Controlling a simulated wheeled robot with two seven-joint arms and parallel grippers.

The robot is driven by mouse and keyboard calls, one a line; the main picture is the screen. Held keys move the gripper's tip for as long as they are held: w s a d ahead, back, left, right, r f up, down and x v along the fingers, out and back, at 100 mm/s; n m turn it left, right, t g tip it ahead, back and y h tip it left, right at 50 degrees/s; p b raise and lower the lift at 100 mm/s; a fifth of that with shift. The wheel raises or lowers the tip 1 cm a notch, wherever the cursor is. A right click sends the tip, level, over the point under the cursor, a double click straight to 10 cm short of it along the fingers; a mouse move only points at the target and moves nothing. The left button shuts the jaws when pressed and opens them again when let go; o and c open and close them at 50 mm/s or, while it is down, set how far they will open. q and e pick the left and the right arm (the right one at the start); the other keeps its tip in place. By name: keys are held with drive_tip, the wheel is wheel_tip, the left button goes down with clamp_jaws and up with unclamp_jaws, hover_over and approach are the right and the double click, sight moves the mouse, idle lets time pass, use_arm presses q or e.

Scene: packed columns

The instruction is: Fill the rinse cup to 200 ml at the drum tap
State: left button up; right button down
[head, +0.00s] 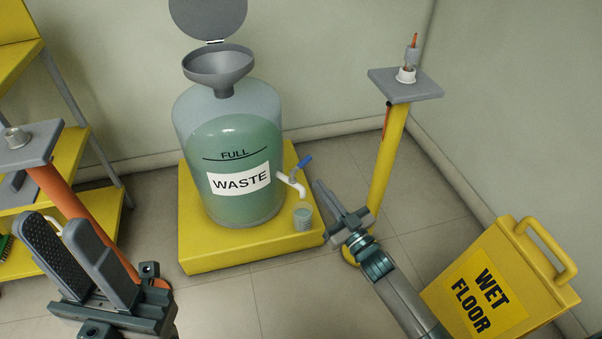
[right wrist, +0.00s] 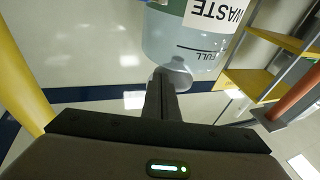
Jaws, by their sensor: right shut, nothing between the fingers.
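My right gripper (head: 319,184) is shut and empty, just right of the tap and cup. The right wrist view shows its closed fingers (right wrist: 160,92) before the inverted drum (right wrist: 185,35). My left gripper (head: 54,222) is open and empty at lower left.
The drum stands on a yellow platform (head: 205,258). A grey-topped stand on a yellow post (head: 386,155) rises behind my right gripper. A WET FLOOR sign (head: 510,265) stands at right. An orange-post stand (head: 75,205) and yellow shelves (head: 65,155) are at left.

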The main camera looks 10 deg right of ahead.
drive_tip(key=s+a+r+n+t+y, duration=0.1)
drive_tip(key=s+a+r+y, duration=0.1)
drive_tip(key=r, duration=0.5)
drive_tip(key=s+a+r+n+t+y+b, duration=0.1)
drive_tip(key=s+a+r+y, duration=0.1)
drive_tip(key=a+r, duration=0.3)
drive_tip(key=shift+s+r+t+b, duration=0.3)
drive_tip(key=shift+s+r, duration=0.25)
drive_tip(key=shift+r, duration=0.3)
